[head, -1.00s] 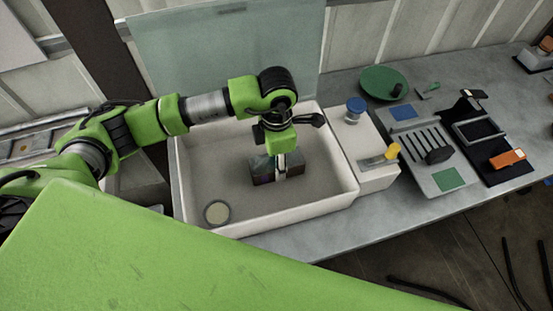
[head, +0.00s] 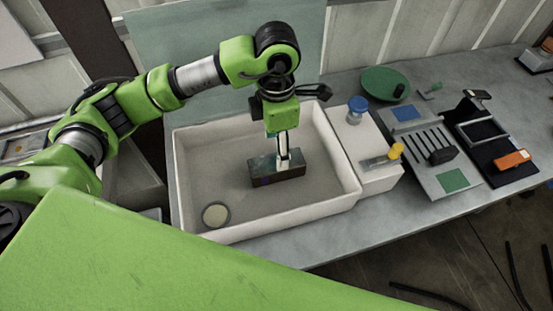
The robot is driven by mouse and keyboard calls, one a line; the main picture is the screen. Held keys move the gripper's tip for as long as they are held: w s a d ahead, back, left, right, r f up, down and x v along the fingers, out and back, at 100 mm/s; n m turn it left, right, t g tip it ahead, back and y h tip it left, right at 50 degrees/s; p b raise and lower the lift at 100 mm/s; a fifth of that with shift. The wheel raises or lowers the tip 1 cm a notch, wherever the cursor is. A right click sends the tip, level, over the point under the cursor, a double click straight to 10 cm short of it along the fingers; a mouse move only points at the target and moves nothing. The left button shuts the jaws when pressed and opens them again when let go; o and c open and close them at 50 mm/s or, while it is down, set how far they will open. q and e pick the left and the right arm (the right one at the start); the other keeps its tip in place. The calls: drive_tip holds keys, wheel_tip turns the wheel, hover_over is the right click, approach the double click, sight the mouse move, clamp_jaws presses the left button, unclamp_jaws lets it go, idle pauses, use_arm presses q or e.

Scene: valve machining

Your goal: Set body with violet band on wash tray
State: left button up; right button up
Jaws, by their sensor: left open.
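The body with the violet band (head: 264,172) is a dark grey block lying in the white wash tray (head: 205,235). A small violet patch shows low on its front face. My left gripper (head: 284,161) points down over the block's right half and is open. Its fingertips overlap the block's upper part in the picture; whether they touch it I cannot tell. My right gripper is not in view.
A round pale disc (head: 216,215) is on the tray floor at the front left. A white block with a blue-capped item (head: 357,104) and a yellow-ended tool (head: 394,152) adjoins the tray's right wall. A slotted grey plate (head: 425,145), a green dish (head: 384,84) and a black holder (head: 484,150) stand farther right.

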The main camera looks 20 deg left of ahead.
use_arm(q)
drive_tip(key=shift+r+b, duration=0.4)
drive_tip(key=shift+r, duration=1.85)
